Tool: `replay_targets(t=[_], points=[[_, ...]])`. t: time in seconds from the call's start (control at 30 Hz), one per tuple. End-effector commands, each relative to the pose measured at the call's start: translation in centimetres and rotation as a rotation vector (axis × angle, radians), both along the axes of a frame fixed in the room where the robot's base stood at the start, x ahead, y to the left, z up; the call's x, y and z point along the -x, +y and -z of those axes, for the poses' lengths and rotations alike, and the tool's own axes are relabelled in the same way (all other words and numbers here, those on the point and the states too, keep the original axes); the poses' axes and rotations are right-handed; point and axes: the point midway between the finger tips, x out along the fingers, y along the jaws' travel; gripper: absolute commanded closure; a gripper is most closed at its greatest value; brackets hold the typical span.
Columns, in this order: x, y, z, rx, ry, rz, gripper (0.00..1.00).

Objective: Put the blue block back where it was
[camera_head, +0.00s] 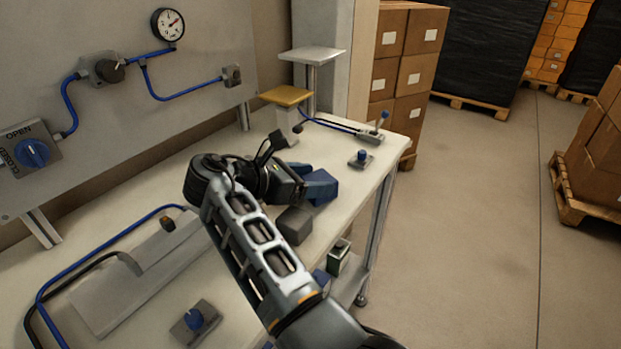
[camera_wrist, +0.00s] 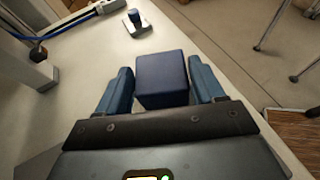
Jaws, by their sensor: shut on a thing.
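The blue block (camera_wrist: 162,80) sits between the two blue fingers of my gripper (camera_wrist: 162,90) in the wrist view. My gripper is shut on it, with one finger along each side. In the head view the block (camera_head: 325,187) is partly hidden by my gripper (camera_head: 308,186), over the right part of the white workbench (camera_head: 130,190). I cannot tell whether the block touches the bench top.
A dark grey block (camera_head: 294,225) lies close to my gripper. A yellow-topped stand (camera_head: 286,97) and a taller white-topped stand (camera_head: 311,56) are behind it. A blue-knobbed switch (camera_head: 361,159) and a lever (camera_head: 378,126) are near the bench's right edge.

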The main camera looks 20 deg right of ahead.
Motion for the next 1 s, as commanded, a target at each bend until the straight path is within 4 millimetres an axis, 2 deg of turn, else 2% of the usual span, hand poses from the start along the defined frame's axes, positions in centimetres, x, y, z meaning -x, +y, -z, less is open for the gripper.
replay_targets(t=[0.2, 0.23, 0.5, 0.8, 1.0], points=[[0.0, 0.0, 0.1, 0.001, 0.000, 0.001, 0.75], [0.0, 0.0, 0.2, 0.000, 0.001, 0.001, 0.31], [0.0, 0.0, 0.2, 0.000, 0.000, 0.001, 0.07], [0.0, 0.0, -0.1, 0.000, -0.001, 0.000, 0.07], [0.6, 2.6, -1.1, 0.000, -0.002, -0.001, 0.07]])
